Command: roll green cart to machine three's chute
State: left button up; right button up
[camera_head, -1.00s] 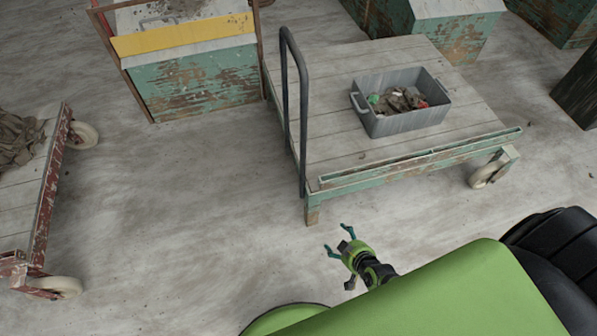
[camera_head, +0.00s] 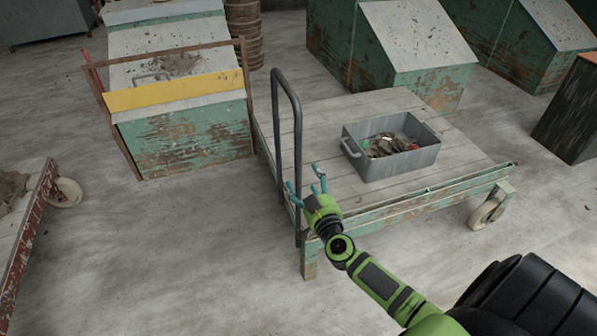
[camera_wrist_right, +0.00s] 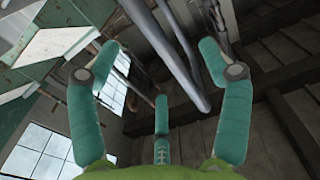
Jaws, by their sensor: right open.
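The green cart (camera_head: 405,213) has a plank deck, worn green side rails and pale wheels. Its dark upright handle (camera_head: 298,130) stands at the left end. My right gripper (camera_head: 304,178) is open and empty beside the handle, over the deck's near left corner. In the right wrist view, a grey tube, apparently the handle (camera_wrist_right: 178,62), runs between the open fingers, with no clear contact. Green machines with sloped grey tops stand behind (camera_head: 425,40) and left (camera_head: 185,140). I cannot tell which is machine three, and no chute is clear. My left gripper is out of view.
A grey bin (camera_head: 395,165) with scraps sits on the deck. A red-framed cart (camera_head: 30,235) stands at the left edge. Floor (camera_head: 150,260) is clear at the front left.

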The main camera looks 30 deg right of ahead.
aim_at(299, 168)
jog(key=shift+b+x, duration=0.4)
jog(key=shift+x, duration=3.2)
jog(key=shift+a, duration=0.1)
